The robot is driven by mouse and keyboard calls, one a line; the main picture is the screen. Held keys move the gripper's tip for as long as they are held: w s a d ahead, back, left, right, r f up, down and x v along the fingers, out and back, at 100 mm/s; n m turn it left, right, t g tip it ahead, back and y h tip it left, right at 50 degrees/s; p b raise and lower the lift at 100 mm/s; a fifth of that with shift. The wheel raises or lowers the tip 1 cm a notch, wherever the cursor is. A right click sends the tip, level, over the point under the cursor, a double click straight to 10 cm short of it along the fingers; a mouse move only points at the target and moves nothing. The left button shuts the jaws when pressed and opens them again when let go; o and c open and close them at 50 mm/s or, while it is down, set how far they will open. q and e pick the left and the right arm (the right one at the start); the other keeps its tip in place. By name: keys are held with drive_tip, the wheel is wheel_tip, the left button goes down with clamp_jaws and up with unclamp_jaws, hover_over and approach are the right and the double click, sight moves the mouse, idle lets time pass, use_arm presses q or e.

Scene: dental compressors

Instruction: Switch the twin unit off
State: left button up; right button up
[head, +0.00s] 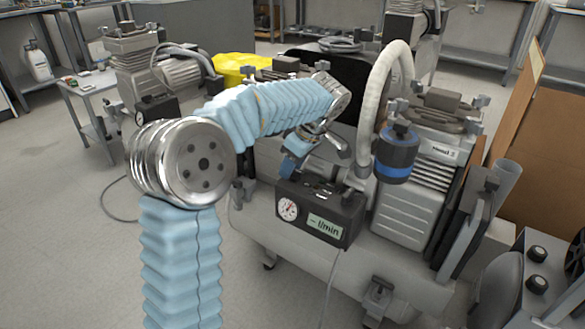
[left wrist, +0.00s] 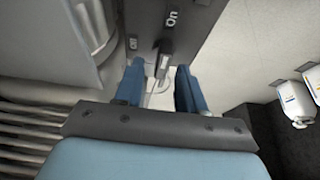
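The twin unit is a compressor on a long pale tank (head: 290,245), with a ribbed motor block on its right. Its dark control box (head: 345,212) has a round gauge and an "l/min" display on the front. My left gripper (head: 292,164) is just above this box, pointing down. In the left wrist view, the box's switch (left wrist: 164,58) has an "Off" label on its left and "On" above it. The blue fingertips of my left gripper (left wrist: 160,85) are apart, either side of the switch's end; contact cannot be told. My right gripper is out of view.
A thick pale hose (head: 388,75) and a blue-banded cylinder (head: 396,153) stand right of my left gripper. Another compressor (head: 140,65) is behind on the left, near a small table (head: 90,85). Cardboard (head: 545,135) leans at the right.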

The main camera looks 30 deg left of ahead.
use_arm(q)
drive_tip(key=shift+f, duration=0.1)
clamp_jaws()
